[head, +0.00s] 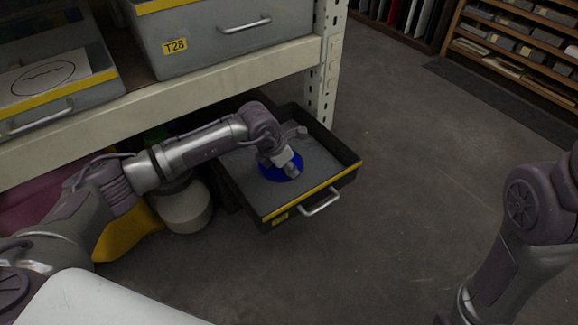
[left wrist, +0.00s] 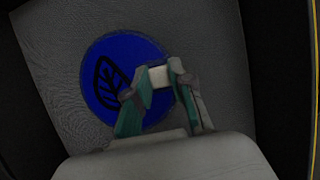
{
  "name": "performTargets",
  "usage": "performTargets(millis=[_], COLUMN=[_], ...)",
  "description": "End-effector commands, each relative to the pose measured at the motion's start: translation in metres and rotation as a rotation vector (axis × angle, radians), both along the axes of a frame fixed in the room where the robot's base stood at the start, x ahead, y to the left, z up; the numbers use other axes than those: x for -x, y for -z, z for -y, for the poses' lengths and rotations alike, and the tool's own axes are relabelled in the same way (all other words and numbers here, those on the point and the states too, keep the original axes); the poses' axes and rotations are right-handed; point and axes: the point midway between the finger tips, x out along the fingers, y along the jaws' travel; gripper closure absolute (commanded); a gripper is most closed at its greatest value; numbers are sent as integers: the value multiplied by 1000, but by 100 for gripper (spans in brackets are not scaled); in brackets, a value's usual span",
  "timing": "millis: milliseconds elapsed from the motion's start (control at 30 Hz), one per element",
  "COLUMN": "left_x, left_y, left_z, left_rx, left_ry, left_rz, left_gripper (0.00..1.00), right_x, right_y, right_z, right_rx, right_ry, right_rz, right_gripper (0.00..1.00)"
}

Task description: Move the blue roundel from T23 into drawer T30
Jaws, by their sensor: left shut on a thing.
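The blue roundel (head: 270,172) is a flat disc in a pulled-out dark grey drawer (head: 333,180) under the shelf. The label on the drawer's yellow strip is too small to read. In the left wrist view the roundel (left wrist: 110,60) shows a black leaf drawing. My left gripper (head: 290,165) reaches into the drawer over the roundel. Its teal-padded fingers (left wrist: 160,88) are shut on a small pale block at the roundel's face, and I take it as part of the roundel. I cannot tell whether the disc touches the drawer floor. My right gripper is out of view.
A closed drawer labelled T28 (head: 240,36) stands on the shelf (head: 215,72) above. A pale jar (head: 185,208) and a yellow item (head: 126,235) are left of the open drawer. The floor (head: 400,190) to the right is clear. Racks (head: 520,50) stand at the back right.

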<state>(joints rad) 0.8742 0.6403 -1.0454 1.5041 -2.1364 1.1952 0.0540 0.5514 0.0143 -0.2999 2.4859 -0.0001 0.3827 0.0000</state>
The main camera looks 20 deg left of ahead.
Motion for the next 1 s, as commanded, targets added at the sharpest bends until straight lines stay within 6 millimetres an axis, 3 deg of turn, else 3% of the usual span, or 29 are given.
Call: performTargets(millis=[33, 200, 567, 767, 1000], left_x=[0, 0, 1, 10, 25], left_y=[0, 0, -3, -31, -78], left_z=[0, 0, -1, -9, -21], left_rx=[1, 0, 0, -2, -1], left_ry=[0, 0, 0, 1, 0], left_rz=[1, 0, 0, 4, 2], left_gripper=[76, 49, 49, 49, 49], right_x=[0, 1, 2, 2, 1], right_y=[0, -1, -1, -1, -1], right_z=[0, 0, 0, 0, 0], right_rx=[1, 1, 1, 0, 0], right_ry=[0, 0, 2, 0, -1], right_rz=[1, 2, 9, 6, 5], right_gripper=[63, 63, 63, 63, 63])
